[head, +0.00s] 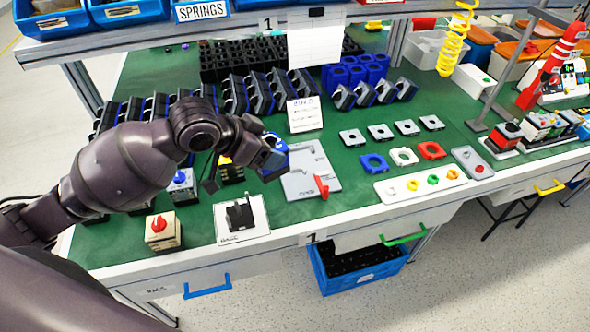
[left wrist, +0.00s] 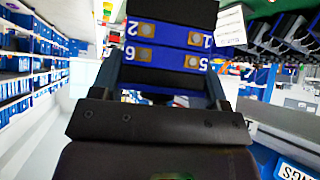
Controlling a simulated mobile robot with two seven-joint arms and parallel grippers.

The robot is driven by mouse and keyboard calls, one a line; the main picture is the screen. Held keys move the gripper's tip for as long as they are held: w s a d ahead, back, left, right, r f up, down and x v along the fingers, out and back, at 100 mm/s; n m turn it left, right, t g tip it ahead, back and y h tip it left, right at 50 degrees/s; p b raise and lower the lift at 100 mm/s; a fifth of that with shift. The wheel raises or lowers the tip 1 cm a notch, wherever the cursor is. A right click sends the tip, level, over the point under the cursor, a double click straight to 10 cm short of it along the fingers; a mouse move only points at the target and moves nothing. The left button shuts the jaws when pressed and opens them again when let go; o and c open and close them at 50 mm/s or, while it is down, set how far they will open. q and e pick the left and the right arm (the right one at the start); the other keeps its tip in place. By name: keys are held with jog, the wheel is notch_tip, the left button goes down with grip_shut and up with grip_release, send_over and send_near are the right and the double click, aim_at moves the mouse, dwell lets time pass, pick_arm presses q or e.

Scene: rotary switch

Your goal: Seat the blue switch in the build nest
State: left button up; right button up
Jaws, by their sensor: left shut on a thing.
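My left arm reaches in from the left over the green bench in the head view. My left gripper (head: 265,158) is shut on a blue switch (head: 276,143), held above the bench. In the left wrist view the switch body (left wrist: 168,45) is black and blue with brass terminals and printed numbers, between the fingers. A grey fixture plate (head: 300,184) with a red lever lies under and just right of the gripper; it looks like the build nest, and its far left part is hidden. My right gripper is not in view.
Rows of dark switch bodies (head: 254,92) fill the back. Loose coloured plates (head: 404,156) and a knob tray (head: 421,184) lie right. A shelf hangs above.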

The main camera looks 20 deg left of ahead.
pick_arm(q)
jog(key=r+m, duration=0.1)
jog(key=a+r+m+g+h, duration=0.1)
jog(key=w+a+r+m, duration=0.1)
jog(key=r, duration=0.1)
jog(key=shift+w+g+h, duration=0.1)
jog(key=shift+g+h, duration=0.2)
jog(key=shift+w+a+r+m, duration=0.1)
jog(key=shift+a+r+m, duration=0.15)
jog(key=shift+r, duration=0.3)
jog(key=shift+f, duration=0.3)
notch_tip(320, 180, down, 19)
jog(key=b, duration=0.3)
jog(key=shift+f, duration=0.2)
jog(key=shift+r, duration=0.1)
jog(key=o, duration=0.9)
jog(key=shift+o, duration=0.6)
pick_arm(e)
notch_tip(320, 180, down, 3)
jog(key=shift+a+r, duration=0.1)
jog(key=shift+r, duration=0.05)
